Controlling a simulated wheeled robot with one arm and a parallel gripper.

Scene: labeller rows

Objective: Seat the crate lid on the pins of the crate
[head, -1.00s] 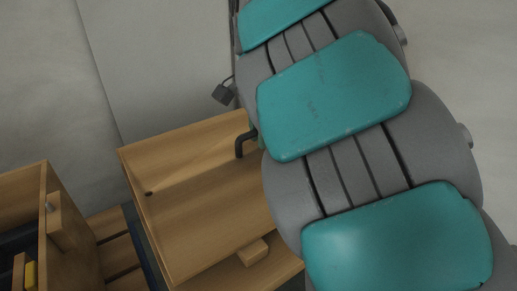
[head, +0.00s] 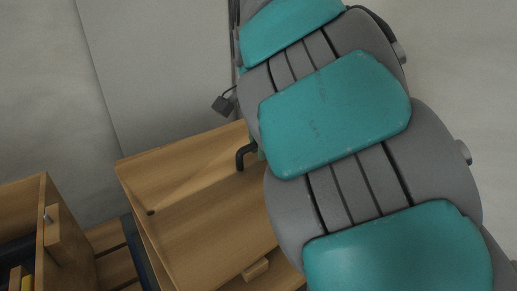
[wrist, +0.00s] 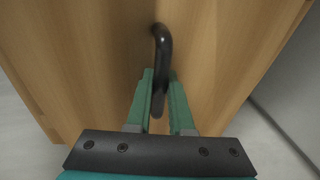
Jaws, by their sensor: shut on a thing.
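The crate lid (head: 205,215) is a pale wooden panel with a black bar handle (head: 243,156) and a small dark spot, a hole or pin end, near its left edge. In the wrist view the wood (wrist: 90,70) fills most of the picture, with the black handle (wrist: 162,50) standing up from it. My gripper (wrist: 161,95) has its green fingers closed on the handle. In the head view my arm hides the gripper and the right part of the lid. I cannot tell whether the lid touches the crate or where the pins are.
A dark padlock shape (head: 224,103) shows beside my arm.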

